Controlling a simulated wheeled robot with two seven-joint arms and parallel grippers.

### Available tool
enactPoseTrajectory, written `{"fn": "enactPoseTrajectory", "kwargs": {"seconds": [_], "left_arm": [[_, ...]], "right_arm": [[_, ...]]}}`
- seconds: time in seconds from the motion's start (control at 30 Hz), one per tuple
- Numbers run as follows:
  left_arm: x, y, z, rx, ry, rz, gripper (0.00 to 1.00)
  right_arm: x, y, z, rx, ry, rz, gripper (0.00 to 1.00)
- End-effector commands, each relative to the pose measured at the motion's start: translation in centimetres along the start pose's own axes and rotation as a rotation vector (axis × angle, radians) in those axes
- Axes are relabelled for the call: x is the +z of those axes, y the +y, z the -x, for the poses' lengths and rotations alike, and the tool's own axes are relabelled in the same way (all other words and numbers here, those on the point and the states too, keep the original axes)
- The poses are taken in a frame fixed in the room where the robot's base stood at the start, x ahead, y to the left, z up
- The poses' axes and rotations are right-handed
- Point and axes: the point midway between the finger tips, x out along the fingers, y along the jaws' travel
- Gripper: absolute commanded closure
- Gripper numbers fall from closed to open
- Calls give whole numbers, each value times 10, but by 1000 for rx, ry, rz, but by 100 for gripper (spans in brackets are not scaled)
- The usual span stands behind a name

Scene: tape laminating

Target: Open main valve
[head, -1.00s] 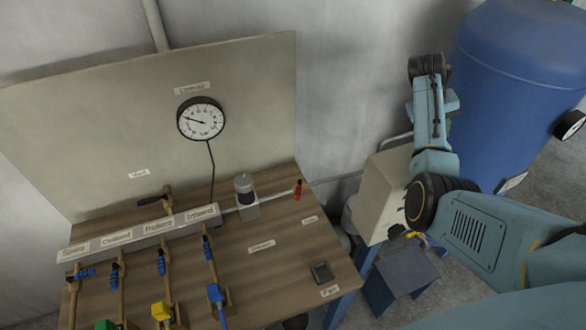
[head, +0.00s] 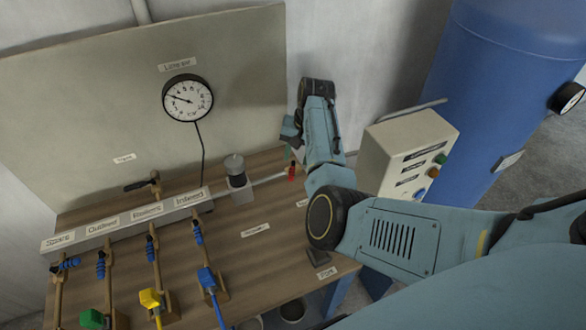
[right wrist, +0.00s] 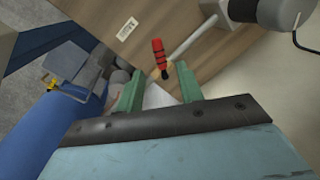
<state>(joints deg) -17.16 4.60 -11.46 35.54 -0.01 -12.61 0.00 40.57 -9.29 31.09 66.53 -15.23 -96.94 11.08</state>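A small valve with a red handle (head: 291,171) sits at the right end of a grey pipe on the wooden bench (head: 275,270). In the right wrist view the red handle (right wrist: 158,56) lies just beyond the fingertips. My right gripper (head: 289,148) is by the valve, partly hidden behind my own arm in the head view. Its green fingers (right wrist: 160,72) are apart and empty, with the handle ahead of the gap and not between them. I cannot tell any contact. My left gripper is not in view.
A dial gauge (head: 187,98) is on the upright back panel (head: 80,90). A grey cylindrical fitting (head: 236,175) stands on the pipe line. Several hoses with blue, yellow and green ends lie front left. A control box (head: 395,150) and blue tank (head: 500,80) stand right.

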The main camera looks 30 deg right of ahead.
Motion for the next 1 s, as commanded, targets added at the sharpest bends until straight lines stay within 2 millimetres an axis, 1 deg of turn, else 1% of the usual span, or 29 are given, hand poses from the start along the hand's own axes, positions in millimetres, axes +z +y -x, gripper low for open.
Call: {"fn": "enactPoseTrajectory", "kwargs": {"seconds": [0.03, 0.1, 0.2, 0.3, 0.47, 0.73, 1.0], "left_arm": [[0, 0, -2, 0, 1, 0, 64], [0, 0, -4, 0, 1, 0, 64], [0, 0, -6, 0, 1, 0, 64], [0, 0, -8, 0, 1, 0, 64], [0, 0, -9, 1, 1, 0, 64], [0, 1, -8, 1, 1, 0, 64], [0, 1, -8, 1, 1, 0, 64]], "right_arm": [[1, 1, -12, 1, -4, 0, 63], [0, 1, -26, 2, -3, 0, 63], [0, 1, -41, 1, -2, 0, 63], [0, 1, -52, 2, -1, 1, 63], [0, 1, -60, 1, 1, 1, 63], [-1, 1, -60, 1, 2, 0, 63], [-1, 1, -60, 1, 2, 0, 98]]}}
